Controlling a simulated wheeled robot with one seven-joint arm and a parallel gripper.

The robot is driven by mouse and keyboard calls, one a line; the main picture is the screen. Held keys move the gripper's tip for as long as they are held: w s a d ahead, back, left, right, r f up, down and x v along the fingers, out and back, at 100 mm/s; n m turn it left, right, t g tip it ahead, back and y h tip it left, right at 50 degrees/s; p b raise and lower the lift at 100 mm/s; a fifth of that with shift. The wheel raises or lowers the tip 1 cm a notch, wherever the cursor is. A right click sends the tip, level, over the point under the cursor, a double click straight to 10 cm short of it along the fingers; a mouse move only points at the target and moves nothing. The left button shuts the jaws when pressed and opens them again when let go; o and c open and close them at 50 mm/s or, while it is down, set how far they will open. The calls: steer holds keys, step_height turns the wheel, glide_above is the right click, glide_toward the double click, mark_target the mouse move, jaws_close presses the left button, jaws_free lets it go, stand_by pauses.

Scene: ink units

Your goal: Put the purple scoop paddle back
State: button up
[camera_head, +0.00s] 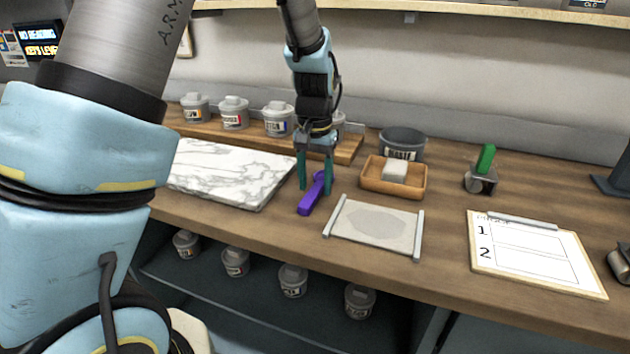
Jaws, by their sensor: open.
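The purple scoop paddle (309,199) lies on the wooden counter, between the marble slab and the framed grey screen. Its upper end reaches between the fingers of my gripper. My gripper (315,184) points down over it with its two green fingers apart, one on each side of the paddle's upper part. I cannot tell whether either finger touches it. A small grey holder (481,183) with a green handle upright in it stands at the right on the counter.
The marble slab (225,171) lies left of my gripper. The framed screen (375,226), a wooden tray (407,187) with a white block, and a dark tub (402,144) are to the right. Lidded jars (233,113) line the back riser. A numbered board (535,255) lies at the right.

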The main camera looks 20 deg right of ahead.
mark_target(315, 189)
step_height(315, 189, up, 12)
steer(key=b, duration=0.2)
steer(key=w+a+f+n, duration=0.1)
steer(key=a+f+n, duration=0.15)
steer(key=a, duration=0.65)
steer(key=w+a+f+n, duration=0.1)
steer(key=a+f+n, duration=0.15)
steer(key=a, duration=0.65)
steer(key=s+a+f+n, duration=0.1)
steer(key=s+a+f, duration=0.1)
steer(key=a, duration=0.4)
steer(key=s+a+f+n+t, duration=0.1)
steer(key=s+a+f, duration=0.1)
steer(key=s+a, duration=0.2)
steer(key=shift+a+t, duration=0.3)
steer(key=shift+a, duration=0.8)
